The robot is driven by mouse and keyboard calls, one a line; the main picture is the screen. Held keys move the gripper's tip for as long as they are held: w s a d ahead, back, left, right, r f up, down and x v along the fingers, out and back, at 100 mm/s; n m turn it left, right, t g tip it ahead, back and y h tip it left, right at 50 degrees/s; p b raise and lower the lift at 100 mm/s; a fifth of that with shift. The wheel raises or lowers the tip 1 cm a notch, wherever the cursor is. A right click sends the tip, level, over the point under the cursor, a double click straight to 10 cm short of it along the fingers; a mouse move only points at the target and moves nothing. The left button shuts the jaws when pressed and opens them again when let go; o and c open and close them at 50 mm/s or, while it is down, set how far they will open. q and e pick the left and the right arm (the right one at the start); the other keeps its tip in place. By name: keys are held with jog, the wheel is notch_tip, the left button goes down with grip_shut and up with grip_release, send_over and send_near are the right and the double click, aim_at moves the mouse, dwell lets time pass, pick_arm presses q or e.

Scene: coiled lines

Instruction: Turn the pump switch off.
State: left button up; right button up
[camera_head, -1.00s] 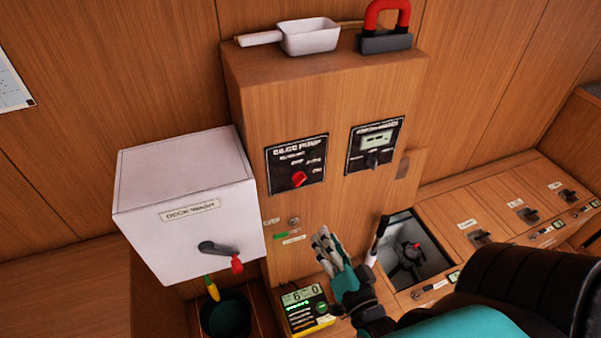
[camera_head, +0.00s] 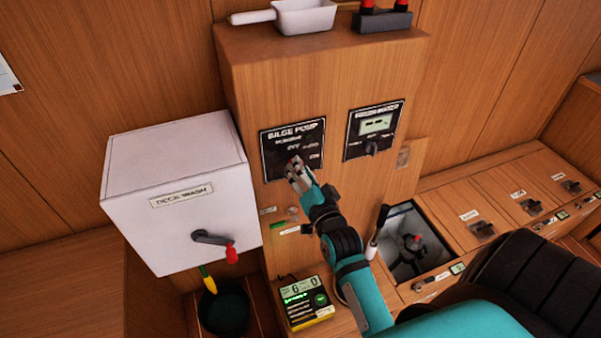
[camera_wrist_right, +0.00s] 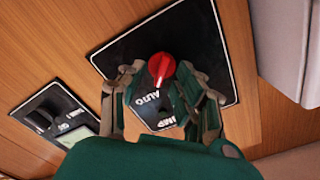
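The black bilge pump panel (camera_head: 277,138) is on the front of the wooden cabinet, with OFF and AUTO lettering. Its red rotary knob (camera_wrist_right: 161,66) shows plainly in the right wrist view, its narrow end towards the AUTO label; I cannot tell its exact setting. In the head view my right gripper (camera_head: 297,168) is at this panel and hides most of the knob. In the right wrist view the gripper's fingers (camera_wrist_right: 164,98) are apart, one on each side of the knob, with gaps showing; I see no grip on it. My left gripper is out of view.
A second black panel (camera_head: 374,130) with a small display and black knob is to the right. A white DECK WASH box (camera_head: 180,200) with a red-tipped lever (camera_head: 214,240) juts out at left. A yellow meter (camera_head: 305,303) and an open hatch (camera_head: 408,247) lie below.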

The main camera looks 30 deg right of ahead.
jog(key=shift+w, duration=0.35)
jog(key=shift+c, duration=0.4)
grip_shut()
jog(key=shift+a+r+n+p, duration=0.1)
jog(key=shift+n+p, duration=1.8)
jog(key=shift+n, duration=2.5)
